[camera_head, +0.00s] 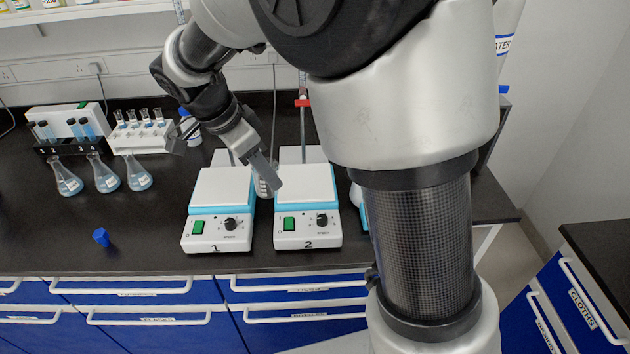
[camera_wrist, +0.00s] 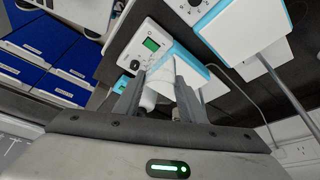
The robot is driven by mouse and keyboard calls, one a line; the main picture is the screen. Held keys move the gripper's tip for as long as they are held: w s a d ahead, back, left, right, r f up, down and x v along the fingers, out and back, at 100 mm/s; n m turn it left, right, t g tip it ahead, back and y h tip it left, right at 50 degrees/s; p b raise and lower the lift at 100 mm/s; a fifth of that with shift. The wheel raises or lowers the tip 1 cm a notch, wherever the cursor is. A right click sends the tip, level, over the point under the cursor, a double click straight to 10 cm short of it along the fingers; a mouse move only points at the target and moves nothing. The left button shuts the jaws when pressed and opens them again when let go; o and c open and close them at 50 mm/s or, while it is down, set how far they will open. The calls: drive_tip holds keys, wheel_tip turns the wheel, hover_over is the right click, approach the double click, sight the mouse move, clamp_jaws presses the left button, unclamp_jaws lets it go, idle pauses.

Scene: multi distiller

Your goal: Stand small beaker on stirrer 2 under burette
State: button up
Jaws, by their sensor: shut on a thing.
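Stirrer 2 (camera_head: 307,230) is a white box with a bare white plate, a blue band and a green switch. Stirrer 1 (camera_head: 216,232) stands to its left. The burette (camera_head: 303,82) rises behind stirrer 2, with a red part on it; much of it is hidden by my arm. My gripper (camera_head: 265,176) is over the gap between the two stirrers and points down. It is shut on the small beaker (camera_head: 262,188), a clear glass with white marking, partly hidden by a finger. In the wrist view the fingers (camera_wrist: 158,98) have pale glass between them.
Several flasks (camera_head: 105,175) and racks of tubes (camera_head: 142,137) stand on the left of the black bench. A blue cap-like piece (camera_head: 101,237) lies near the front edge. A white bottle (camera_head: 190,127) stands behind stirrer 1. A thin rod (camera_wrist: 287,92) shows in the wrist view.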

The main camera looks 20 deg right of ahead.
drive_tip(key=shift+w+d+f, duration=0.1)
drive_tip(key=shift+d, duration=0.25)
approach(305, 181)
drive_tip(key=shift+s+d+f, duration=0.2)
drive_tip(key=shift+s+d, duration=0.3)
drive_tip(key=shift+s, duration=0.1)
drive_tip(key=w+d+f, duration=0.2)
drive_tip(key=shift+w+d+f, duration=0.25)
drive_tip(key=shift+w+f, duration=0.05)
drive_tip(key=shift+w, duration=0.05)
drive_tip(key=shift+f, duration=0.2)
drive_tip(key=o, duration=1.1)
drive_tip(key=shift+c, duration=0.2)
